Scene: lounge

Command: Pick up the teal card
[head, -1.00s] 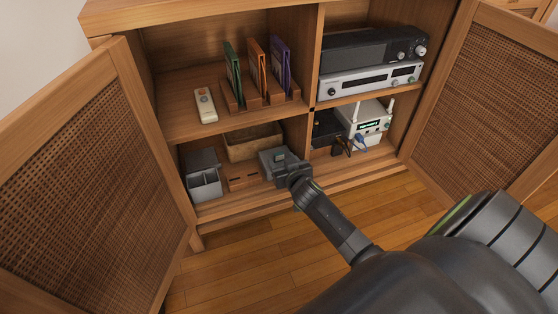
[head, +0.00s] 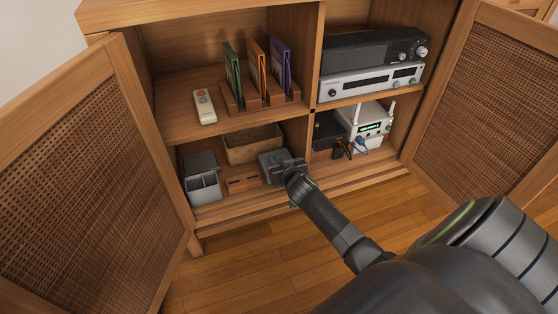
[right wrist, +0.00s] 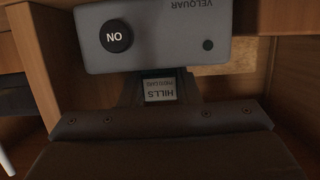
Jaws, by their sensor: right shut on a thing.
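A grey box marked VELQUAR stands in the lower left compartment of the cabinet, at its right side (head: 268,168). In the right wrist view this box (right wrist: 170,50) shows a round black ON button. My right gripper (head: 288,167) reaches in at the box's front. In the right wrist view the gripper (right wrist: 160,88) is shut on a small card (right wrist: 160,91) with a pale label reading HILLS, upside down. The card is right at the box; I cannot tell whether it is still inside a slot. Its teal colour hardly shows. My left gripper is not in view.
Beside the box are a wooden slotted block (head: 242,182), a woven basket (head: 252,147) and grey bins (head: 202,186). A router (head: 366,122) with cables stands right of the divider. Open cabinet doors (head: 85,170) flank the opening. Above stand folders and a remote (head: 204,106).

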